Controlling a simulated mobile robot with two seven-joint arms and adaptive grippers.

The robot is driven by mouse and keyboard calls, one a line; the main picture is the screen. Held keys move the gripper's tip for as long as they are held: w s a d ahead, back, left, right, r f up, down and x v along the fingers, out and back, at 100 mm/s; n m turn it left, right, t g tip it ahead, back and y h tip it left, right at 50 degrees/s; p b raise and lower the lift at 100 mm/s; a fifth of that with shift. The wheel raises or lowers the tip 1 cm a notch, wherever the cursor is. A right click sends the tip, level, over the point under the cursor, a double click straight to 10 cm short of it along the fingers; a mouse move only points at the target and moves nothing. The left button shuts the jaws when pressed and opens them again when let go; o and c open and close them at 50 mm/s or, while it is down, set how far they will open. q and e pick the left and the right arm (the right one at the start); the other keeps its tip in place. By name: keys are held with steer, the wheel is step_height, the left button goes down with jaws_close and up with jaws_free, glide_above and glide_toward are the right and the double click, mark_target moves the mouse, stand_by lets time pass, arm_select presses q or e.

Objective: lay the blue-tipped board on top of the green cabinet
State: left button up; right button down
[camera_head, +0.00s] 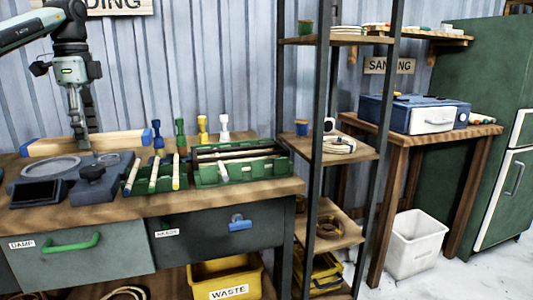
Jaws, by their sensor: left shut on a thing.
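The blue-tipped board (115,141) is a pale wooden plank with blue ends, lying across the back left of the workbench area. My left gripper (80,132) points down from the upper left and is shut on the board near its middle. I cannot tell whether the board touches the bench or is just above it. The green cabinet (458,75) is a tall dark green unit at the far right, with pale door panels low on its side. Its top is at the upper edge of the view. My right gripper is not in view.
The workbench (250,195) holds green trays (240,170) and several coloured clamps behind them. A tall open shelf (318,150) stands between bench and cabinet. A side table (475,130) carries a blue box (390,112). A white bin (415,245) stands on the floor.

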arm_select(q)
steer(key=shift+w+d+f+m, duration=0.4)
steer(key=shift+d+f+m, duration=0.25)
steer(key=shift+m, duration=0.25)
steer(key=shift+d+m, duration=0.35)
steer(key=shift+m, duration=0.25)
steer(key=s+d+f+m, duration=0.2)
steer(key=d+f+m, duration=0.45)
steer(key=m, duration=0.65)
steer(key=s+d+f+m, duration=0.2)
steer(key=d+f+m, duration=0.2)
steer(key=d+m, duration=0.7)
steer(key=s+d+f+m, duration=0.55)
steer(key=s+m, duration=0.25)
steer(key=m, duration=0.9)
steer(key=s+d+f+m, duration=0.55)
steer(key=s+m, duration=0.25)
steer(key=m, duration=0.8)
steer(key=w+a+n, duration=0.2)
steer(key=a, duration=0.8)
steer(key=shift+n, duration=0.3)
steer(key=f, duration=0.4)
steer(key=shift+a+f, duration=0.25)
